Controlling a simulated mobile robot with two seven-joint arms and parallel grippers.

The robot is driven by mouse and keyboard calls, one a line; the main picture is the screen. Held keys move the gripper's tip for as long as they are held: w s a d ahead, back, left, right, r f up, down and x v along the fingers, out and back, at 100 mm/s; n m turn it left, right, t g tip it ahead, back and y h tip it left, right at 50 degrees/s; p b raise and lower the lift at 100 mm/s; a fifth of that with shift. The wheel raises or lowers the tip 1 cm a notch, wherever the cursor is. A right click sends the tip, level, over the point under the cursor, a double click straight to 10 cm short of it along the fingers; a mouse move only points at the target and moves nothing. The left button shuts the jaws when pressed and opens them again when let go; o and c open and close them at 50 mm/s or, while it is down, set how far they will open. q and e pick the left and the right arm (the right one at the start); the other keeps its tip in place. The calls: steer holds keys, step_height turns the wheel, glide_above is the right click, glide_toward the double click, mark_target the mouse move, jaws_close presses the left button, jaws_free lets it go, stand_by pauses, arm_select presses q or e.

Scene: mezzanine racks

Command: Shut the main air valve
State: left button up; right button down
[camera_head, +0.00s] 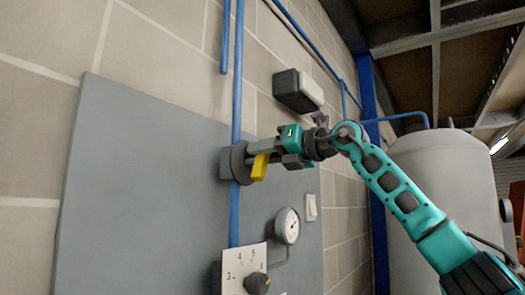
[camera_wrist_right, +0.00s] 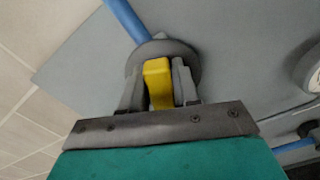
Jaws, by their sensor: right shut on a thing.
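The main air valve is a dark grey round body (camera_head: 236,162) on a vertical blue pipe (camera_head: 236,90), in front of a grey wall panel. Its yellow handle (camera_head: 260,167) sticks out from the body toward my right gripper (camera_head: 268,153). In the right wrist view the yellow handle (camera_wrist_right: 158,82) stands between the two grey fingers (camera_wrist_right: 158,90), and the round valve body (camera_wrist_right: 188,52) lies just beyond them. My right gripper is shut on the yellow handle. The fingers hide part of the handle. My left gripper is in neither view.
A pressure gauge (camera_head: 287,226) and a white dial plate with a dark knob (camera_head: 257,283) sit below the valve. A dark and white box (camera_head: 297,91) is on the block wall above. A large grey tank (camera_head: 447,180) stands at the right, behind my arm.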

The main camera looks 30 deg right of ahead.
steer(key=m, duration=0.4)
steer(key=d+m, duration=0.1)
steer(key=m, duration=0.1)
steer(key=shift+w+f+p, duration=0.2)
steer(key=shift+f+p, duration=0.15)
steer(key=m, duration=0.4)
steer(key=shift+d+f, duration=0.15)
steer(key=shift+f, duration=0.2)
steer(key=shift+w+f+m, duration=0.1)
steer(key=shift+f+m, duration=0.1)
steer(key=shift+m, duration=0.65)
steer(key=shift+f+m, duration=0.15)
steer(key=shift+m, duration=0.7)
steer(key=c, duration=0.9)
jaws_free()
steer(key=b+v, duration=0.1)
steer(key=v, duration=1.2)
steer(key=shift+b, duration=0.4)
steer(key=shift+d+f, duration=0.1)
